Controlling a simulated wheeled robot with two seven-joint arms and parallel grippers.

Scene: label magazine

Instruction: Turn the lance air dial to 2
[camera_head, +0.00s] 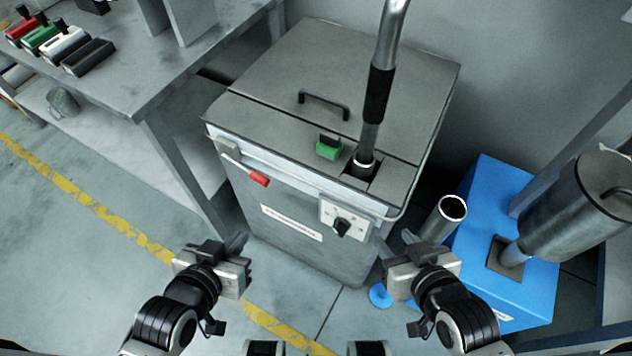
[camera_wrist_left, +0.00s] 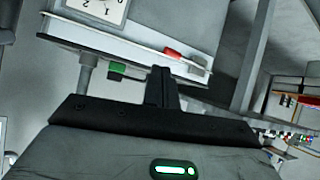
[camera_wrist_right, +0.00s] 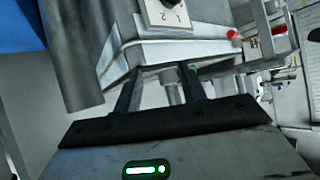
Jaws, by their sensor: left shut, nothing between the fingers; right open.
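The lance air dial is a black knob (camera_head: 342,227) on a white plate (camera_head: 330,212) at the front right of the grey cabinet. The plate shows part of its scale in the left wrist view (camera_wrist_left: 98,8) and the digits 1 and 2 in the right wrist view (camera_wrist_right: 166,12). Which mark the knob points at is too small to tell. My left gripper (camera_head: 243,243) is shut and empty, in front of the cabinet and left of the dial. My right gripper (camera_head: 383,250) is open and empty, just right of and below the dial, apart from it.
The grey cabinet (camera_head: 290,70) carries a lid handle, a green block (camera_head: 328,148) and an upright metal lance (camera_head: 375,100). A blue box (camera_head: 500,200) and a metal tube (camera_head: 445,215) stand at right; a workbench (camera_head: 150,85) at left.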

